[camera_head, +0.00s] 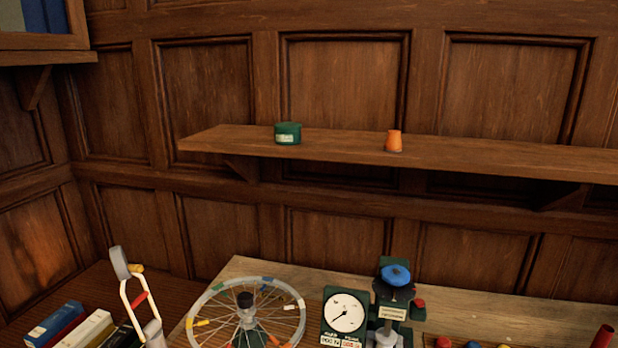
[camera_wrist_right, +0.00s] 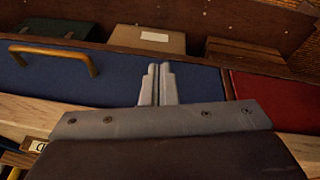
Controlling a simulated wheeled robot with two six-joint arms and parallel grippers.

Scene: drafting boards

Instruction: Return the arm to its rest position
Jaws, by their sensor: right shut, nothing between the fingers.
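My right gripper (camera_wrist_right: 159,70) shows in the right wrist view with its two grey fingers pressed together and nothing between them. It is in front of a blue panel (camera_wrist_right: 60,75) with a wooden handle (camera_wrist_right: 88,62); I cannot tell whether the fingertips touch it. Neither gripper shows in the head view, and my left gripper is in no frame.
In the wrist view a red panel (camera_wrist_right: 275,100) is at right, with boxes (camera_wrist_right: 150,39) behind. In the head view a shelf (camera_head: 230,142) holds a green tin (camera_head: 287,133) and an orange cup (camera_head: 394,141). Below stand a wheel (camera_head: 205,295), a dial gauge (camera_head: 344,315) and books (camera_head: 55,323).

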